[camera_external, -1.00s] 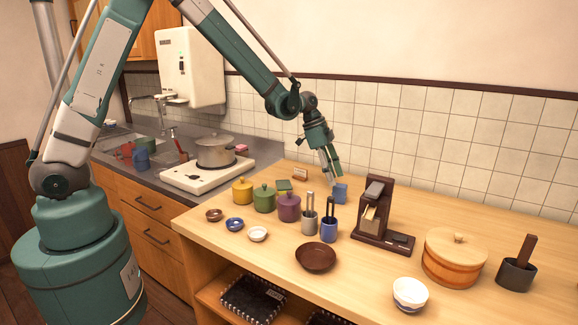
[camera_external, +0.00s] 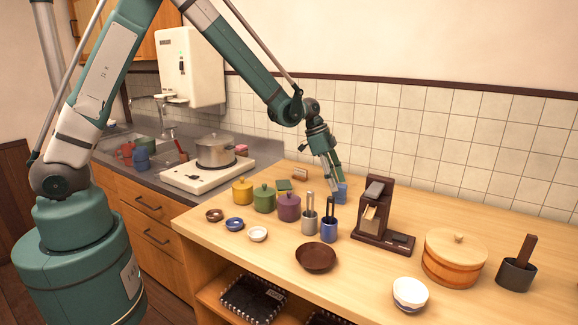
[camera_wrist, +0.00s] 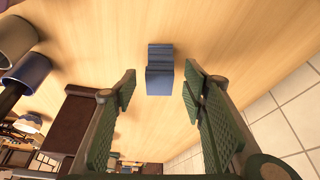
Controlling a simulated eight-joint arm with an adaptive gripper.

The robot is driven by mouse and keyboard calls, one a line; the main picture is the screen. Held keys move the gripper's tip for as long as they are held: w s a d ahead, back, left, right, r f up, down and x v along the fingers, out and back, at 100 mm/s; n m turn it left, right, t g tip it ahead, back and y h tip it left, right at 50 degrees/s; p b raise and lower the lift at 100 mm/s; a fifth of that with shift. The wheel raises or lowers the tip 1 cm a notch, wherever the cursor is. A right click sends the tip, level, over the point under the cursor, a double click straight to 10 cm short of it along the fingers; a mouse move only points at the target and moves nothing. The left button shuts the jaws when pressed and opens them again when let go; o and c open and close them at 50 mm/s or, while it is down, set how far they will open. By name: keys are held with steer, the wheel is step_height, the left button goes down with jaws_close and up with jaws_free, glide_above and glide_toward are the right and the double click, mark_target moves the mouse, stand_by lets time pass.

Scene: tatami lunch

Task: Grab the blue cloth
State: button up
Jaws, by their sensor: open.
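The blue cloth (camera_wrist: 160,77) looks like a small folded blue block on the wooden counter. In the wrist view it lies ahead of my gripper (camera_wrist: 156,92), between the lines of the two green-padded fingers. The fingers are wide apart with nothing between their pads. In the external view the blue cloth (camera_external: 341,191) sits just beside and below my gripper (camera_external: 335,186), partly covered by a finger. I cannot tell whether a finger touches it.
A dark wooden stand (camera_external: 372,215) is right of the cloth. A blue cup (camera_external: 329,231) and a grey cup (camera_external: 309,223) with utensils stand in front. Lidded pots, including a purple one (camera_external: 289,207), are to the left. The tiled wall (camera_external: 420,140) is behind.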

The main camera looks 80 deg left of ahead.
mark_target(339, 192)
steer(key=shift+x, duration=2.6)
steer(key=shift+c, duration=0.4)
steer(key=c, duration=0.9)
